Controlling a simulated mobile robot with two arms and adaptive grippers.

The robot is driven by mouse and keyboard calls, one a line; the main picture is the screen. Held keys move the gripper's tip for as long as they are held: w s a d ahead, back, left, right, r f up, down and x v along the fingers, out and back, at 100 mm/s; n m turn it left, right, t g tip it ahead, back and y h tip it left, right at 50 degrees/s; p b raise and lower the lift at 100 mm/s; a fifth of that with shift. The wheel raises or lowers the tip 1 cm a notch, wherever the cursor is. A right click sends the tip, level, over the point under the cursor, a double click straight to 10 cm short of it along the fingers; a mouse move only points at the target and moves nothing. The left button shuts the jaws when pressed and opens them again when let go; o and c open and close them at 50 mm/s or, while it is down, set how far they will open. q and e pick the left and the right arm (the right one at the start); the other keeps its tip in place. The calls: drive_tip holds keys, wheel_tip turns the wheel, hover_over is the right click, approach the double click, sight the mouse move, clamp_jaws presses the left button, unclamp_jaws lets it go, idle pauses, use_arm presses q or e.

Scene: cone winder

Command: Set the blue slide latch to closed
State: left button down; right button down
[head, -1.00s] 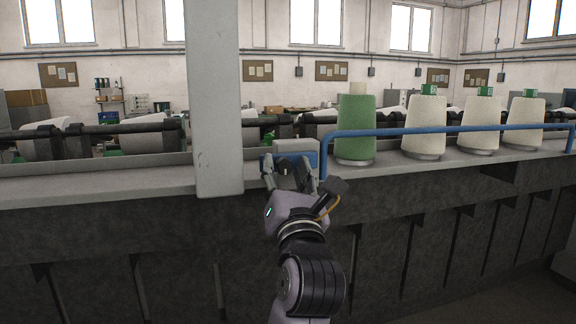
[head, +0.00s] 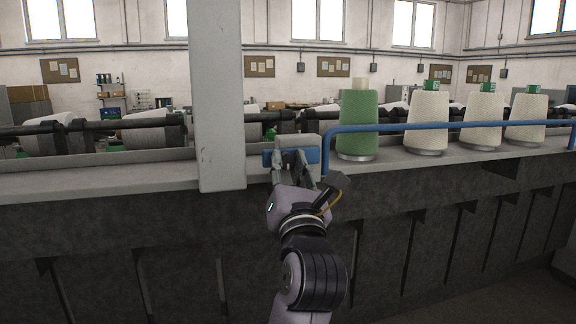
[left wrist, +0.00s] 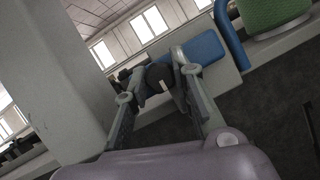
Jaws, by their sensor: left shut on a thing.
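The blue slide latch (head: 313,156) sits on a grey block at the ledge's edge, right of the grey post. In the left wrist view its blue plate (left wrist: 206,48) shows behind the fingers, with a dark round knob (left wrist: 158,75) in front. My left gripper (head: 292,160) reaches up to the latch from below and is shut on the knob. In the left wrist view the gripper (left wrist: 160,82) has one finger on each side of the knob. The fingers hide the middle of the latch, and I cannot tell its exact position. My right gripper is not in view.
A thick grey post (head: 217,100) stands close to the left of my gripper. A blue rail (head: 430,127) runs to the right, with a green yarn cone (head: 357,125) and several cream cones (head: 428,120) behind it. The dark machine front (head: 130,240) lies below the ledge.

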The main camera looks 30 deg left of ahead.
sight(313, 151)
use_arm(q)
drive_tip(key=w+d, duration=0.1)
drive_tip(key=w, duration=0.1)
drive_tip(key=w+d, duration=0.2)
drive_tip(key=shift+d, duration=0.25)
drive_tip(key=shift+s+r, duration=0.1)
drive_tip(key=shift+r, duration=0.05)
drive_tip(key=c, duration=1.8)
unclamp_jaws()
drive_tip(key=o, duration=0.5)
drive_tip(key=shift+w+d, duration=0.1)
drive_tip(key=shift+w, duration=0.15)
drive_tip(key=shift+c, duration=0.2)
drive_tip(key=shift+s, duration=0.1)
